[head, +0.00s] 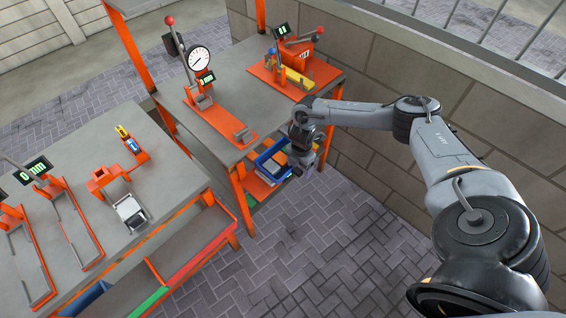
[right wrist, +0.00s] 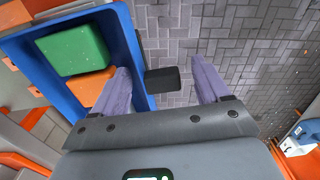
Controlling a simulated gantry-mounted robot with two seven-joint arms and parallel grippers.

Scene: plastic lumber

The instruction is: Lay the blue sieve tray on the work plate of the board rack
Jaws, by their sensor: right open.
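The blue sieve tray (head: 262,163) appears to be the blue tray under the far bench's top, at its right end. In the right wrist view, its blue wall (right wrist: 132,42) surrounds a green block and an orange block. My right gripper (head: 301,168) is beside its right side. In the right wrist view, the open gripper (right wrist: 160,70) has one finger over the tray edge and the other over paving. A dark tab (right wrist: 162,80) shows between the fingers; I cannot tell whether it belongs to the tray. I cannot single out the work plate. My left gripper is not in view.
The far grey bench (head: 240,88) carries a dial gauge stand (head: 200,62) and an orange plate with tools (head: 290,76). A nearer bench (head: 85,150) holds several orange fixtures. A block wall (head: 400,60) bounds the right. The paved floor (head: 290,250) in front is clear.

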